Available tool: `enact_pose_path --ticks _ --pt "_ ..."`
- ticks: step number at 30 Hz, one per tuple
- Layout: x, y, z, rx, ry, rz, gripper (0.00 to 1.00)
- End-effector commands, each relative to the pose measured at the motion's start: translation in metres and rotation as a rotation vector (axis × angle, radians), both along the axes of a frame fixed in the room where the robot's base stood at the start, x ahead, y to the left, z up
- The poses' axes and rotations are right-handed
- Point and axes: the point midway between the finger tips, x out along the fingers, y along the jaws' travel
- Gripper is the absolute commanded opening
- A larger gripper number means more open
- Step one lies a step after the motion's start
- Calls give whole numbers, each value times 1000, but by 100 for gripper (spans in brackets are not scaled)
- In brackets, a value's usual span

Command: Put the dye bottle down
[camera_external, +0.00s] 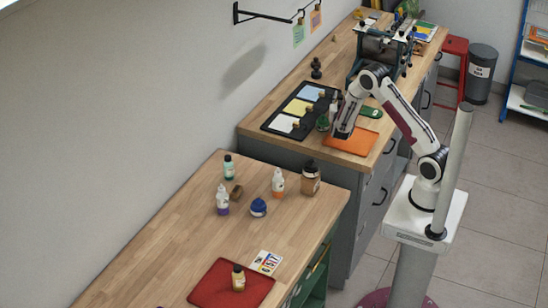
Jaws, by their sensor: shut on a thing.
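My gripper (331,114) is at the upper workbench, beside the right end of a black tray. It is shut on a small dark green bottle (323,122), which I take to be the dye bottle. The fingers are small and partly hidden by my wrist. I cannot tell whether the bottle touches the surface under it. An orange mat (352,141) lies on the bench just right of and below the gripper.
The black tray (272,128) has blue, yellow and white panels with small knobs. A green object (370,112) lies behind my wrist. A frame-like machine (370,42) stands farther back. The lower bench holds several bottles, a blue jar (258,207) and a red mat (210,290).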

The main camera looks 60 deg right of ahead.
Motion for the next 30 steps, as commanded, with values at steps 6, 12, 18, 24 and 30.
enact_pose_path --ticks 6,12,18,24,30 --pt "0 0 -3 0 0 0 33" --pt "0 0 -3 0 0 0 34" --pt "0 0 -2 0 0 0 34" --pt "-2 6 0 1 1 2 34" --pt "-10 26 0 0 2 3 34"
